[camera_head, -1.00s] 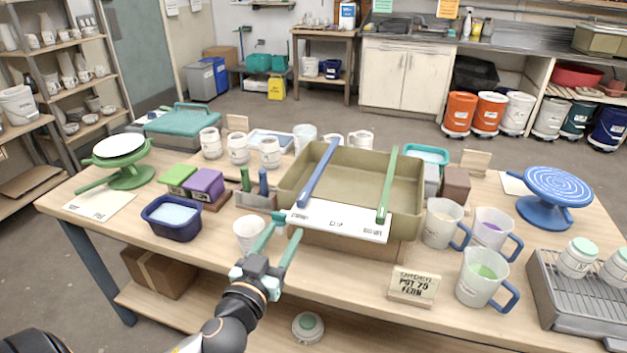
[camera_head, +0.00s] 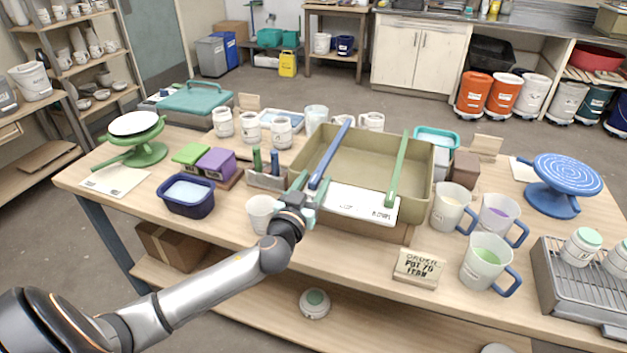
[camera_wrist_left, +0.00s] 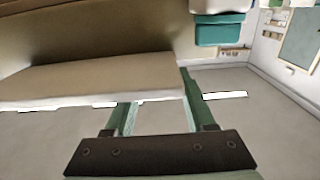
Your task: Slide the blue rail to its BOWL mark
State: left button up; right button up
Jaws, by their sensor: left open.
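The blue rail (camera_head: 333,150) lies across the tan glaze basin (camera_head: 428,185), near its left end. A white label plate (camera_head: 358,203) runs along the basin's front edge, and small lettering that seems to read BOWL (camera_head: 381,213) is near its right end. A green rail (camera_head: 399,168) crosses the basin further right. My left gripper (camera_head: 309,188) is open at the near end of the blue rail, by the plate's left end. I cannot tell whether its fingers touch the rail. Its fingers also show in the wrist view (camera_wrist_left: 161,108). My right gripper is not in view.
A white cup (camera_head: 262,214) stands just left of my gripper. A stand with green and blue sticks (camera_head: 266,177) is behind it. Mugs (camera_head: 449,207) and an order sign (camera_head: 419,268) are at the right. The front table strip is mostly clear.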

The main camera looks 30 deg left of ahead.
pick_arm(q)
grip_shut()
dwell(0.5)
dwell(1.0)
